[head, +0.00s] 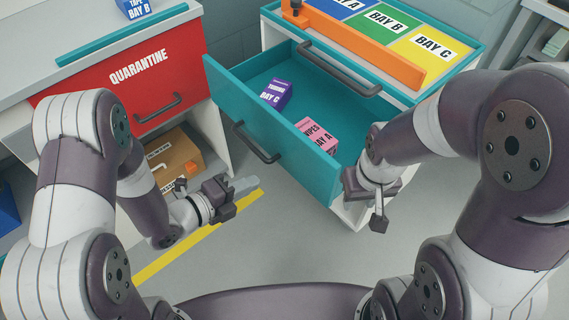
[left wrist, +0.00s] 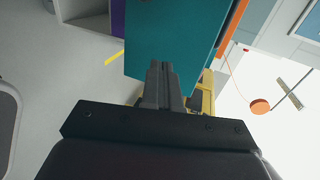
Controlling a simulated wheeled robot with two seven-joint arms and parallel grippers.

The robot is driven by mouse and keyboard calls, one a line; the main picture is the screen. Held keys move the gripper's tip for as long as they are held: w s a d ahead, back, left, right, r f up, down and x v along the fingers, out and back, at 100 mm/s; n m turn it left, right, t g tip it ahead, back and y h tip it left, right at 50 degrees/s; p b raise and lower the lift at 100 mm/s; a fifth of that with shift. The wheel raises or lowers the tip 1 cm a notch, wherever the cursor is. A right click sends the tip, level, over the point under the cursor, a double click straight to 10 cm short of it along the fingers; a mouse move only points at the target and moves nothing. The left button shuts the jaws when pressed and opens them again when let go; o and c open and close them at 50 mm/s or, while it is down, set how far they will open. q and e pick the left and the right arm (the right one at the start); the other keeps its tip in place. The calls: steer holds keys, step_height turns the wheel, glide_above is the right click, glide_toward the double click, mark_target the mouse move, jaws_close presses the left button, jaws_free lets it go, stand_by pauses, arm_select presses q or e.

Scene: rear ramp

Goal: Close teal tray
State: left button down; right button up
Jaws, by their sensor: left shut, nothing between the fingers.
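The teal tray (head: 275,140) is a drawer pulled well out of the cabinet, with a dark bar handle (head: 256,143) on its front. A purple box (head: 276,93) and a pink box (head: 317,135) lie in it. My left gripper (head: 244,186) is shut and empty, in front of the tray and below its handle, apart from it in the head view. In the left wrist view its closed fingers (left wrist: 164,72) overlap a teal panel (left wrist: 180,35); contact cannot be told. My right gripper (head: 378,205) is by the tray's right front corner; its finger gap is unclear.
The cabinet top (head: 480,50) has blue, green and yellow bay panels and an orange bar (head: 365,45). A red QUARANTINE drawer (head: 125,80) is at left, with a cardboard box (head: 175,160) on the shelf below. Grey floor (head: 290,235) in front is clear, with a yellow line.

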mark_target(328, 140)
arm_select(q)
steer(key=x, duration=0.6)
steer(key=b+x, duration=0.1)
steer(key=x, duration=0.3)
steer(key=shift+d+r, duration=0.1)
steer(key=shift+r, duration=0.2)
steer(key=shift+w+d, duration=0.45)
steer(key=shift+d, duration=0.05)
steer(key=shift+w+d, duration=0.1)
steer(key=shift+d, duration=0.1)
steer(key=w+d+b, duration=0.1)
steer(key=w+d, duration=0.2)
steer(key=d, duration=0.1)
steer(key=w+d+b, duration=0.2)
steer(key=d, duration=0.2)
steer(key=w+d+b, duration=0.2)
steer(key=w+d, duration=0.1)
steer(key=d, duration=0.1)
steer(key=shift+w+f, duration=0.15)
steer(key=shift+w, duration=0.15)
steer(key=w+d, duration=0.2)
steer(key=w+d+b, duration=0.1)
steer(key=w+d, duration=0.1)
steer(key=d, duration=0.1)
steer(key=shift+w+d, duration=0.15)
steer(key=shift+d, duration=0.2)
steer(key=shift+w+d+r+b, duration=0.2)
steer(key=shift+w+d+b, duration=0.1)
steer(key=shift+d, duration=0.1)
steer(key=shift+r, duration=0.15)
